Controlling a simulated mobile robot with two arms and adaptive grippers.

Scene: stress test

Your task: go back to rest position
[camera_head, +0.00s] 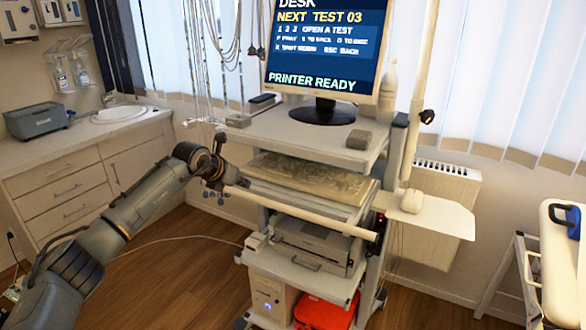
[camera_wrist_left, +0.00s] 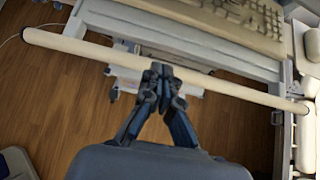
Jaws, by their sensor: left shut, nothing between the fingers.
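My left gripper (camera_head: 217,143) is in front of the left side of a trolley (camera_head: 290,133) in the head view. In the left wrist view its dark fingers (camera_wrist_left: 160,84) are together with nothing between them. They are close to a pale horizontal bar (camera_wrist_left: 90,51) along the trolley's front; I cannot tell whether they touch it. The left arm reaches in from the lower left. My right gripper is not in view.
The trolley holds a monitor (camera_head: 324,62), a keyboard (camera_head: 310,177), a printer (camera_head: 312,240) and a red case (camera_head: 325,310). A mouse (camera_head: 412,201) lies on the side shelf. A counter (camera_head: 60,155) with a sink stands at left. Wooden floor (camera_head: 170,268) lies open in front.

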